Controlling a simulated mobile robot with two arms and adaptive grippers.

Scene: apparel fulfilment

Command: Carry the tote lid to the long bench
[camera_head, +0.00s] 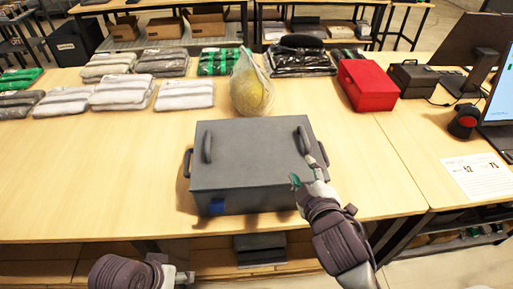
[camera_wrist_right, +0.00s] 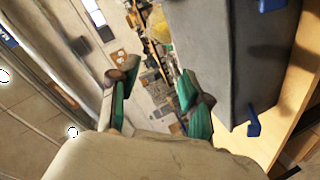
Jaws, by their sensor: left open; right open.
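The grey tote lid (camera_head: 255,150) lies on top of a grey tote (camera_head: 250,200) near the front edge of the wooden table. The lid has two upright dark handles, a left one (camera_head: 207,147) and a right one (camera_head: 304,139). My right gripper (camera_head: 304,172) is open and empty at the tote's front right corner, close to the right handle; contact cannot be told. Its green-padded fingers (camera_wrist_right: 156,80) stand apart in the right wrist view, beside the grey tote side (camera_wrist_right: 232,60). My left gripper (camera_head: 182,276) is low at the bottom edge, in front of the table, only partly visible.
A bagged yellow item (camera_head: 251,88) stands right behind the tote. A red box (camera_head: 367,86) and a dark case (camera_head: 411,79) are behind right. Several wrapped garments (camera_head: 122,92) line the back left. The table left of the tote is clear. Other benches (camera_head: 165,6) stand farther back.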

